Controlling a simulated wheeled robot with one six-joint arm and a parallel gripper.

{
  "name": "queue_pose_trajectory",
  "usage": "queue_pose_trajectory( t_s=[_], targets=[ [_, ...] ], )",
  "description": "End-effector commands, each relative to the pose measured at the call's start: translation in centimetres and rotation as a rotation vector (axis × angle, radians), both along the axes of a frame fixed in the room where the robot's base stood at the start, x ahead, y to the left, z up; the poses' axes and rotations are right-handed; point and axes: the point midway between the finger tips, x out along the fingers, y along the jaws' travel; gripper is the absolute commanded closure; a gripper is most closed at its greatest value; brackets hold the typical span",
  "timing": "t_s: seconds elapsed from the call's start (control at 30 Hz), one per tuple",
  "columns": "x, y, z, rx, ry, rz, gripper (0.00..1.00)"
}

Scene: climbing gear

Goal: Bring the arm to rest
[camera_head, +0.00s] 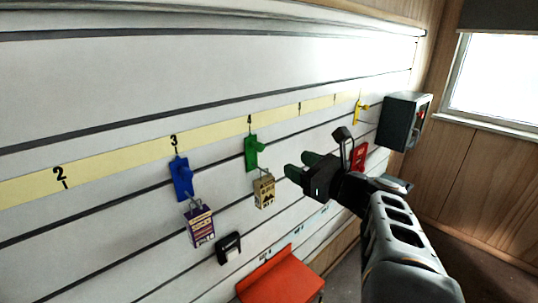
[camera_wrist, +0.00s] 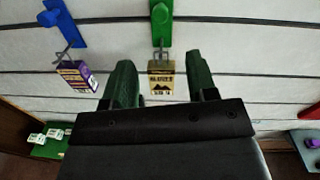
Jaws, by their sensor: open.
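My gripper (camera_head: 297,166) is open and empty in front of the white slatted wall (camera_head: 110,105). In the wrist view its two green fingers (camera_wrist: 160,78) stand apart. A beige box (camera_head: 264,190) hangs from the green hook (camera_head: 252,152), to the left of my gripper in the head view. In the wrist view this box (camera_wrist: 161,80) shows between the fingers, farther off at the wall; the fingers do not hold it. A purple box (camera_head: 200,224) hangs from the blue hook (camera_head: 181,178) farther left.
A yellow numbered strip (camera_head: 212,130) runs along the wall. A red hook (camera_head: 359,155) is partly behind my arm. A yellow hook (camera_head: 359,110) and a dark box (camera_head: 403,120) are at the right. A black holder (camera_head: 229,248) and an orange-red surface (camera_head: 280,277) lie below.

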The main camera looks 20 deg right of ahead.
Motion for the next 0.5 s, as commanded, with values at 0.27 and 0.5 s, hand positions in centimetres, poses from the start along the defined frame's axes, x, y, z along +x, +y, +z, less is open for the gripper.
queue_pose_trajectory(
  t_s=[0.27,0.5],
  targets=[
    [0.1,0.0,-0.3,-0.098,-0.021,-0.003,0.48],
    [-2.2,1.2,-10.2,-0.872,0.149,0.238,0.48]
  ],
)
